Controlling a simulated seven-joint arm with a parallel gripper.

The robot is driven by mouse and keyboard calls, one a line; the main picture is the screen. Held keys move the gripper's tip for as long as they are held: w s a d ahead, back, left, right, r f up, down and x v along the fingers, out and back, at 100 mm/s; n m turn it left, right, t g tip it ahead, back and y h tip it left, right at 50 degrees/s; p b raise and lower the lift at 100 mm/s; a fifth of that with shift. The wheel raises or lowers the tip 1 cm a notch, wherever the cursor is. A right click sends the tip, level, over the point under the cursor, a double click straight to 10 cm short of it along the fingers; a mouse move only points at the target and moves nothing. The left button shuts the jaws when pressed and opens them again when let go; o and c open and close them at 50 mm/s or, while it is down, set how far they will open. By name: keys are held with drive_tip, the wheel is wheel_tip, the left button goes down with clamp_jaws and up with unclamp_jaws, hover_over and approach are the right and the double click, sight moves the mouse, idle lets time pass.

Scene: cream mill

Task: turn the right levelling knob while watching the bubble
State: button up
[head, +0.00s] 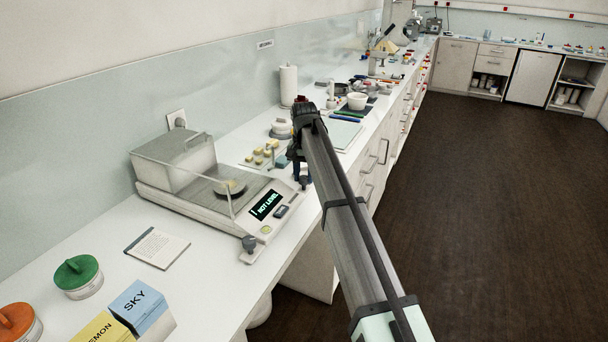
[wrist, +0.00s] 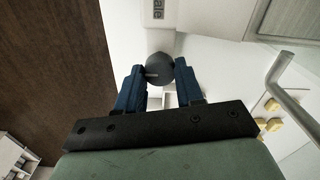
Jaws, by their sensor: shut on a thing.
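The balance (head: 185,200) stands on the counter, its display (head: 266,205) reading "NOT LEVEL". A small round yellow-green spot (head: 266,230) sits on its front panel; I cannot make out a bubble in it. The left levelling knob (head: 249,243) is dark and sits at the near front corner. My gripper (head: 303,174) is at the balance's other front corner. In the wrist view its blue fingers (wrist: 160,72) are shut on the round dark right levelling knob (wrist: 159,67), one on each side. In the head view my gripper mostly hides that knob.
Yellow blocks (head: 262,155) lie behind my gripper. A note card (head: 156,248) and a green-lidded tub (head: 78,277) are at the near left.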

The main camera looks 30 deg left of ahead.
sight(304, 177)
drive_tip(key=n, duration=0.6)
drive_tip(key=shift+n, duration=0.4)
drive_tip(key=n, duration=0.3)
drive_tip(key=shift+n, duration=2.1)
drive_tip(key=o, duration=1)
drive_tip(key=shift+o, duration=0.2)
wheel_tip(304, 177, up, 14)
